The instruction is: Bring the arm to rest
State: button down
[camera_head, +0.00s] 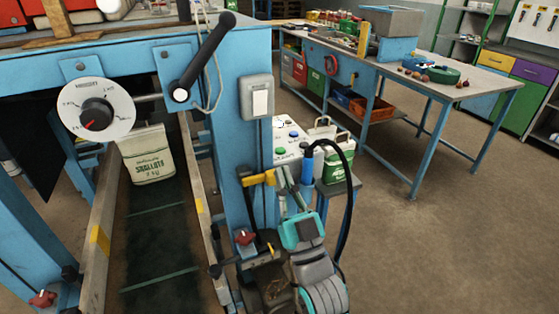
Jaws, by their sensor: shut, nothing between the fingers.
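My gripper does not show in the body camera view, and I cannot make out any part of my arm for sure. A small cream sack (147,156) with green print stands on the dark conveyor belt (160,240) of a blue machine frame.
A dial (96,108) and a black crank handle (205,55) stick out from the blue frame (232,150). A teal and grey machine unit (302,232) with a black hose stands right of the belt. A workbench (450,92) is behind; the floor (450,250) at right is clear.

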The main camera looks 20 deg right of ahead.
jog(key=shift+s+f, duration=0.4)
jog(key=shift+f, duration=0.05)
jog(key=shift+f, duration=0.1)
jog(key=s+f+g, duration=0.5)
jog(key=s+f, duration=1)
jog(key=f, duration=0.4)
jog(key=s+f+g, duration=0.3)
jog(key=s, duration=0.8)
jog(key=s+f+g, duration=0.2)
jog(key=s+f, duration=0.2)
jog(key=s, duration=0.7)
jog(key=shift+s+g, duration=0.3)
jog(key=shift+g, duration=0.1)
